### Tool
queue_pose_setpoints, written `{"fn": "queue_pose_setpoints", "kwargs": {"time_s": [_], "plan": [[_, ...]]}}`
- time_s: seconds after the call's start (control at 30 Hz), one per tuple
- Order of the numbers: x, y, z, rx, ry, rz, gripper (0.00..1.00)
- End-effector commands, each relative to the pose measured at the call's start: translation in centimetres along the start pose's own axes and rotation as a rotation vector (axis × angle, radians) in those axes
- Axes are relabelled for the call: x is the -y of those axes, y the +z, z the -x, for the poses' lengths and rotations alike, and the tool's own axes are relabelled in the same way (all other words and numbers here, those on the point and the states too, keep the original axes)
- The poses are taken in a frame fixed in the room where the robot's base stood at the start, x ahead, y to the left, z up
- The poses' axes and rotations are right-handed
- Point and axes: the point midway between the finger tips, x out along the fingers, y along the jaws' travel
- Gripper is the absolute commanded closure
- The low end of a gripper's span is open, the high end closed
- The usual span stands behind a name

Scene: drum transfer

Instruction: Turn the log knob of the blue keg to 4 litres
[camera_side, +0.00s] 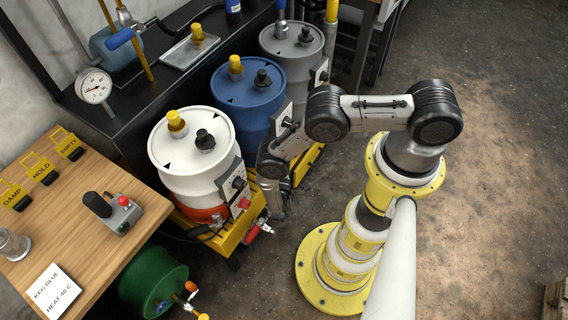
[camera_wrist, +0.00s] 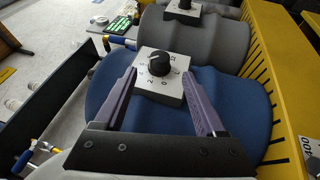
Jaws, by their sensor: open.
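The blue keg (camera_side: 240,108) stands between a white keg and a grey keg in the side view. In the wrist view the blue keg (camera_wrist: 235,103) fills the middle. Its light square plate (camera_wrist: 169,88) carries a round black log knob (camera_wrist: 160,64) with numbers around it; 0 and 2 are legible at the near side. The knob's pointer setting is too small to read surely. My gripper (camera_wrist: 160,74) is open, its two purple fingers spread on either side of the plate and knob. Whether they touch anything is unclear. In the side view my wrist is beside the kegs.
The white keg (camera_side: 184,155) and grey keg (camera_side: 291,57) flank the blue one. A yellow base (camera_side: 225,237) runs beneath. A wooden table (camera_side: 88,236) with a control box and tags stands at left. Open floor lies to the right.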

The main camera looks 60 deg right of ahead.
Motion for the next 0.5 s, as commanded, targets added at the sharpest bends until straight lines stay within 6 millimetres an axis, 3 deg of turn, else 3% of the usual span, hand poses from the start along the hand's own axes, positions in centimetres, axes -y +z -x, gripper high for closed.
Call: {"fn": "queue_pose_setpoints", "kwargs": {"time_s": [0.2,0.5], "plan": [[0.0,-0.2,4.1,-0.005,0.001,-0.005,0.27],[0.0,-0.1,7.0,-0.001,0.000,-0.003,0.27]]}}
